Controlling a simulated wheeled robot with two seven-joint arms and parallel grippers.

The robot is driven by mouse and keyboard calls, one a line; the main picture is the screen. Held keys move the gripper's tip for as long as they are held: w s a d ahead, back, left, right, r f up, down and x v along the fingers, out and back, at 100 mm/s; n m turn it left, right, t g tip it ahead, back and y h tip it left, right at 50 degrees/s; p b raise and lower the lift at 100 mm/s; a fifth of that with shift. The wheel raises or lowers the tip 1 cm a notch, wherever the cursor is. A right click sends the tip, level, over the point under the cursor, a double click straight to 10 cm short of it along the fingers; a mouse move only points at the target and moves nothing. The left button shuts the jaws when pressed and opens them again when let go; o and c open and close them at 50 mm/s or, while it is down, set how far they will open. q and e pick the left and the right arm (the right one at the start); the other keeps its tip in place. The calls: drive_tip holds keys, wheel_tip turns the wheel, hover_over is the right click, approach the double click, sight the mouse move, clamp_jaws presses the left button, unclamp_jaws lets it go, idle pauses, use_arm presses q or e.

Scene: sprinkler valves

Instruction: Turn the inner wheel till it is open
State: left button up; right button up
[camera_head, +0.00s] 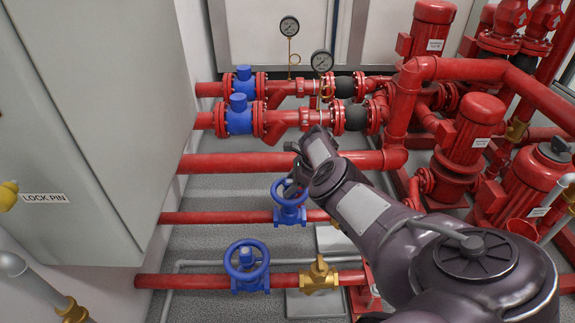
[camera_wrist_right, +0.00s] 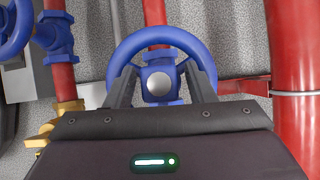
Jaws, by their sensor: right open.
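Two blue handwheels sit on red pipes low in the head view. The inner wheel (camera_head: 289,193) is the farther one, partly hidden behind my right gripper (camera_head: 295,163). The outer wheel (camera_head: 246,260) is nearer, beside a brass fitting. In the right wrist view the inner wheel (camera_wrist_right: 160,41) faces the camera, with a round grey hub cap at its centre. My right gripper (camera_wrist_right: 159,80) is open, its fingers on either side of the hub and overlapping the wheel's ring. I cannot tell whether they touch it. My left gripper is not in view.
A grey cabinet (camera_head: 95,120) stands on the left. Red pipes with blue valves (camera_head: 239,117) and gauges (camera_head: 289,27) run behind the wheels. Red pumps (camera_head: 470,128) crowd the right. A brass fitting (camera_head: 319,277) sits right of the outer wheel.

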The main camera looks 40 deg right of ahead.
sight(290, 182)
drive_tip(key=shift+a, duration=0.15)
wheel_tip(290, 182, up, 7)
drive_tip(key=p, duration=0.7)
drive_tip(key=shift+r, duration=0.1)
